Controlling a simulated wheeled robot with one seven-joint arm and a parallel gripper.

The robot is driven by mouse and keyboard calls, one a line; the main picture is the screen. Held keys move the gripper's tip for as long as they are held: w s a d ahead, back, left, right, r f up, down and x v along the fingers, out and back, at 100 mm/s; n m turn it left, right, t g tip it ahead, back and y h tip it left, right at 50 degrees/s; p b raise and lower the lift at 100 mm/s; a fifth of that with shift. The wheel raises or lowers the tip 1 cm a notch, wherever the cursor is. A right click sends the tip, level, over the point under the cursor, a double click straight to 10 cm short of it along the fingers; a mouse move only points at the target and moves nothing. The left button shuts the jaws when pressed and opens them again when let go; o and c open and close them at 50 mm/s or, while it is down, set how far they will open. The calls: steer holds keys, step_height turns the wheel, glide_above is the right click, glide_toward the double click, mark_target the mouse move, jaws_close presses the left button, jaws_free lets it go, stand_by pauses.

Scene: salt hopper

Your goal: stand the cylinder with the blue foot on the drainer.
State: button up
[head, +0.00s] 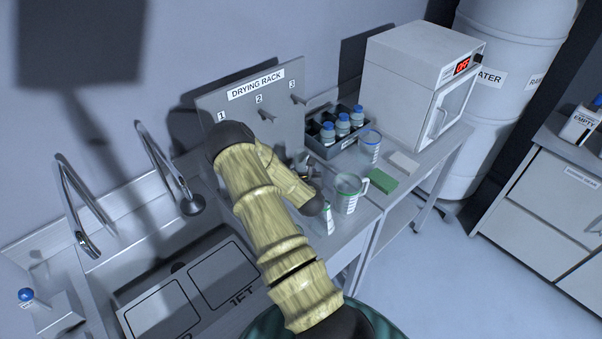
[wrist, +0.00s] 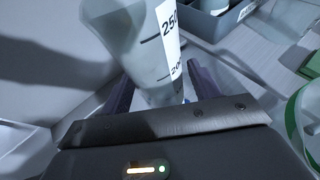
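In the wrist view a clear cylinder (wrist: 150,50) with a white scale marked 250 and 200 stands tilted in the picture between the two dark fingers of my gripper (wrist: 160,80). The fingers flank it closely; whether they press on it is not clear. A little blue shows near its lower end, but its foot is mostly hidden. In the head view my arm hides most of this cylinder and the gripper (head: 310,176). A flat panel with outlined rectangles (head: 222,272), possibly the drainer, lies over the sink, partly behind my arm.
A green-marked cylinder (head: 328,222) and a green-rimmed beaker (head: 349,194) stand close to the gripper. A blue-rimmed beaker (head: 370,147), a bottle crate (head: 316,146) and an oven (head: 415,75) stand farther right. A pegged drying rack (head: 232,103) and taps (head: 165,165) rise behind.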

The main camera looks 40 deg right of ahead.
steer(key=shift+r, duration=0.25)
steer(key=b+v, duration=0.4)
steer(key=v, duration=0.8)
steer(key=shift+f, duration=0.1)
stand_by(0.4)
